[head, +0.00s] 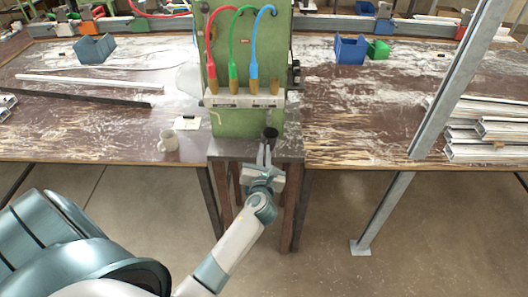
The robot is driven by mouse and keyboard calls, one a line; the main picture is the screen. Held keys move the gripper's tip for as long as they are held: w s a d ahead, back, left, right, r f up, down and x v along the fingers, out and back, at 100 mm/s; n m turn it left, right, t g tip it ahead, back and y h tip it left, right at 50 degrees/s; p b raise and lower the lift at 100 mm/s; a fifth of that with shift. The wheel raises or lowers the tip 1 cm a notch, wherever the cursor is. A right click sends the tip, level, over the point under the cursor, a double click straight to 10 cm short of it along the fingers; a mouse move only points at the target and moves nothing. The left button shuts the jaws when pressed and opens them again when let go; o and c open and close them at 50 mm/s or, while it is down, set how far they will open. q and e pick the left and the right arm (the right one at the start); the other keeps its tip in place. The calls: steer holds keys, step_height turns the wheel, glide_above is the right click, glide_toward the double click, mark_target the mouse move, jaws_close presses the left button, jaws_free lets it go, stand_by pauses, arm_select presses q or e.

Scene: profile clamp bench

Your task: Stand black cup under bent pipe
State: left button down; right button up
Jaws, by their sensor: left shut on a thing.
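The black cup (270,132) is small and dark and appears upright at the front of the green machine (232,122). My left gripper (265,150) reaches up from below and is shut on the cup's near side. The fingers hide part of the cup, and I cannot tell whether its base touches the small dark table (228,148). Three bent pipes, red (211,40), green (234,40) and blue (256,40), curve down into brass ends on a grey ledge above. The cup is below and slightly right of the blue one. My right gripper is not in view.
A slanted grey metal post (455,85) and stacked profiles (490,130) are at the right. Blue bins (350,50) stand farther back. The bench right of the machine is mostly clear.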

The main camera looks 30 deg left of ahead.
arm_select(q)
steer(key=shift+f, duration=0.2)
stand_by(0.3)
steer(key=c, duration=1.8)
jaws_free()
steer(key=shift+c, duration=0.2)
steer(key=shift+s, duration=0.1)
steer(key=f+p+v, duration=0.1)
steer(key=p+v, duration=0.1)
steer(key=v, duration=0.7)
steer(key=shift+s+d, duration=0.25)
steer(key=shift+s, duration=0.15)
steer(key=shift+f, duration=0.1)
